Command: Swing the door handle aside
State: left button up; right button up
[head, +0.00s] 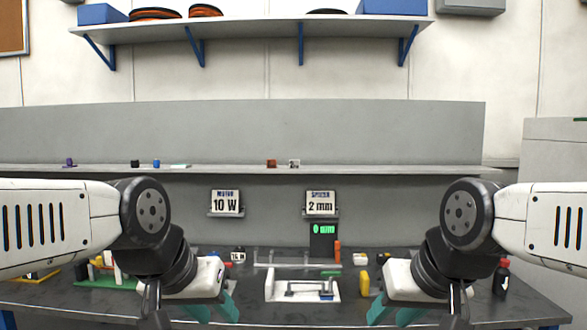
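A white open-topped fixture (273,290) stands on the dark workbench near the middle front. A grey bar-like part (308,291) with a small blue piece at its right end lies inside it; I cannot tell for sure whether this bar is the door handle. My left gripper (215,311), with teal fingers, is to the left of the fixture, apart from it, and looks open and empty. My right gripper (394,313) is to the right of the fixture, also apart, and looks open and empty. The fingertips reach near the bottom of the picture.
Behind the fixture are a grey rail (297,265), a black unit with a green display (323,238) and an orange item (337,250). A yellow item (365,283) stands between the fixture and my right gripper. A dark bottle (502,277) is at right.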

aim_at(289, 292)
jog(key=i+l, duration=0.1)
jog(key=i, duration=1)
